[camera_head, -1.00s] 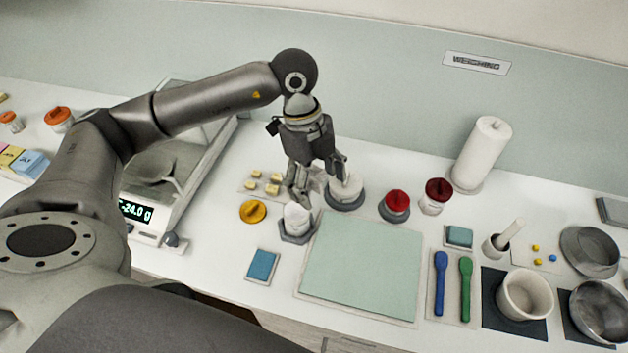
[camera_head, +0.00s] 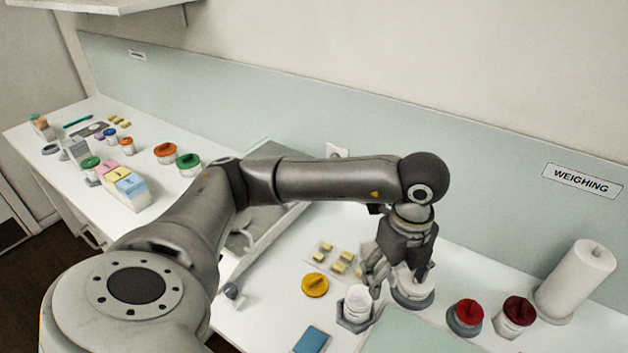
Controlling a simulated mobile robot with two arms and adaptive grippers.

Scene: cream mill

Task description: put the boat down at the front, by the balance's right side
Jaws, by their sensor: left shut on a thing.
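My left gripper (camera_head: 397,276) points down over the bench, right of the balance, and is shut on the boat. The boat is mostly hidden by the fingers. A white shape (camera_head: 409,283) shows behind the fingers above a dark round base; I cannot tell whether it is the boat or a separate vessel. My right gripper is not in view.
An open white jar (camera_head: 357,303) in a dark holder stands close to the left fingertips. A yellow lid (camera_head: 315,285), a tray of small yellow pieces (camera_head: 338,259) and a blue pad (camera_head: 311,340) lie nearby. Bare bench shows between knob and lid.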

